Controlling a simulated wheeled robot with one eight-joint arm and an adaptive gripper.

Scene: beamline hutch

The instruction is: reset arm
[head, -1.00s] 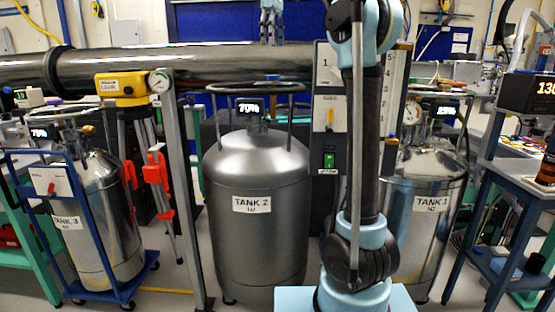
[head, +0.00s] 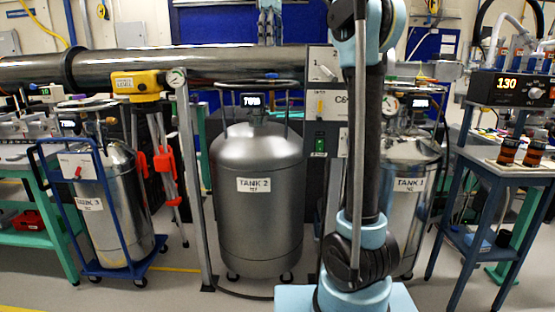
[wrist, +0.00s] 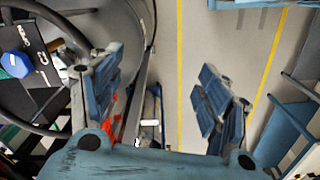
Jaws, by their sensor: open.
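My arm stands upright in the right half of the head view, and its upper end runs out of the top of the picture. My gripper shows in the wrist view (wrist: 160,95), with its two blue-grey fingers spread wide apart. It is open and nothing is between the fingers. Below it in the wrist view lie a pale floor with yellow lines and, at the left, a dark round ring and a blue knob (wrist: 15,64). The gripper is not visible in the head view now.
Silver TANK 2 (head: 257,215) stands ahead, with TANK 3 (head: 112,225) on a blue cart at left and TANK 1 (head: 405,215) partly behind my arm. A long steel pipe (head: 220,64) crosses above. A blue table (head: 510,167) stands at right. Floor shows between them.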

